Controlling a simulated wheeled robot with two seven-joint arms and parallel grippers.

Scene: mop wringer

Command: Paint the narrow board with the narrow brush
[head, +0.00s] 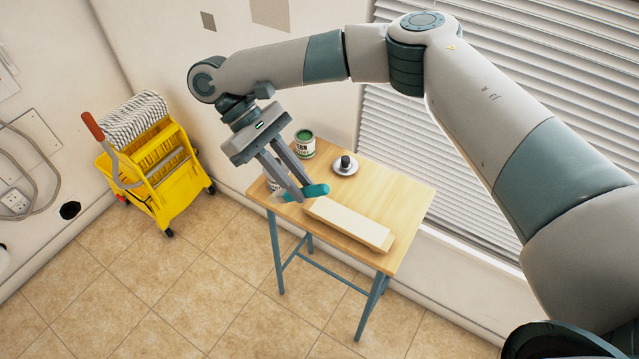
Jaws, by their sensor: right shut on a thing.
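My right gripper (303,193) is shut on a brush with a teal handle (319,189). The handle sticks out to the right of the fingers, and a pale end shows to their left. It is over the left part of the table (408,200), near the upper left end of the board; I cannot tell whether the brush touches anything. The board (348,225) is long, pale and unpainted-looking, lying along the table's front edge. A can with green contents (304,147) stands at the table's back left. My left gripper is not in view.
A second can (271,182) is partly hidden behind the gripper. A small white dish (346,169) holds a dark object (345,160). A yellow mop bucket (160,180) with mop and wringer stands on the floor at left. Blinds (480,90) hang behind the table. The table's right end is clear.

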